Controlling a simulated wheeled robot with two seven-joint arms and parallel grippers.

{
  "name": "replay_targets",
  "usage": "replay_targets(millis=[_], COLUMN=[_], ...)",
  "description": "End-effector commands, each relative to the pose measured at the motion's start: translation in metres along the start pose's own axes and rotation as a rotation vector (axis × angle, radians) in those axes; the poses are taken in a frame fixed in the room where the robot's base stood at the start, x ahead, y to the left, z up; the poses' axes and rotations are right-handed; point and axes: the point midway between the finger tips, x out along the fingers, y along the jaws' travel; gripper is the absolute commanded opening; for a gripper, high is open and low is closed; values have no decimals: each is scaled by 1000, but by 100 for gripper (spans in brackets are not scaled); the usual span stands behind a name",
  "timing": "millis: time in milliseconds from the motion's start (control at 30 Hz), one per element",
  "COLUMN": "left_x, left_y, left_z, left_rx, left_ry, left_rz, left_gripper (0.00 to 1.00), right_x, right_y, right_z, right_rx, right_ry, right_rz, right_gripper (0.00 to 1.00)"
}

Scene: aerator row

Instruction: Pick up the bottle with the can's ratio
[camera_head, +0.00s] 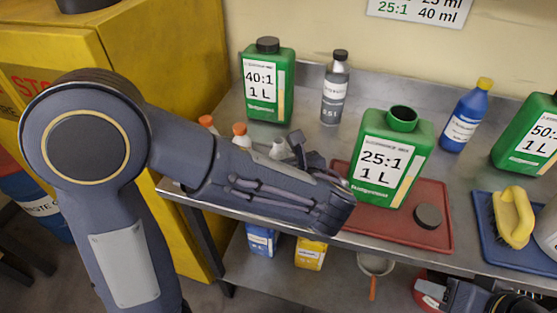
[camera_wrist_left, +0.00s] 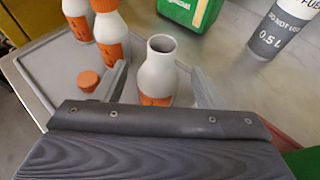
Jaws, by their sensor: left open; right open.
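An open white bottle with an orange label (camera_wrist_left: 157,75) stands between the spread fingers of my open left gripper (camera_wrist_left: 160,84). Its pale neck shows behind my left arm in the head view (camera_head: 277,149). Two more white bottles with orange labels, (camera_wrist_left: 112,38) and (camera_wrist_left: 78,18), stand to its left. The ratios on their labels are not readable. The green can marked 25:1 1 L (camera_head: 390,160) stands uncapped on a red tray (camera_head: 432,196), its dark cap (camera_head: 428,216) beside it. My right gripper (camera_head: 432,292) is open at the lower right, partly out of frame.
A 40:1 can (camera_head: 267,85) and a grey bottle (camera_head: 336,88) stand at the back. A blue bottle (camera_head: 465,117), a 50:1 can (camera_head: 530,140) and a yellow brush (camera_head: 512,218) are to the right. An orange cap (camera_wrist_left: 88,82) lies on the grey tray (camera_wrist_left: 60,85).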

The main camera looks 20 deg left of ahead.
Motion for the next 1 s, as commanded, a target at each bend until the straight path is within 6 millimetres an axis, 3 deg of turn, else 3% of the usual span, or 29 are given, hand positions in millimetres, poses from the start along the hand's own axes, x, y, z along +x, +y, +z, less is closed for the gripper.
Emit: replay_targets(millis=[200, 433, 800, 1000], left_x=[25, 26, 26, 26], left_y=[2, 2, 2, 2], left_z=[-1, -1, -1, -1], left_rx=[-1, -1, -1, -1], left_ry=[1, 1, 1, 1], left_rz=[2, 1, 1, 1], left_gripper=[64, 64, 16, 15], right_x=[1, 1, 1, 1], right_y=[0, 0, 0, 0], right_z=[0, 0, 0, 0], right_rx=[0, 0, 0, 0], right_ry=[0, 0, 0, 0], right_rz=[0, 0, 0, 0], right_gripper=[46, 46, 46, 46])
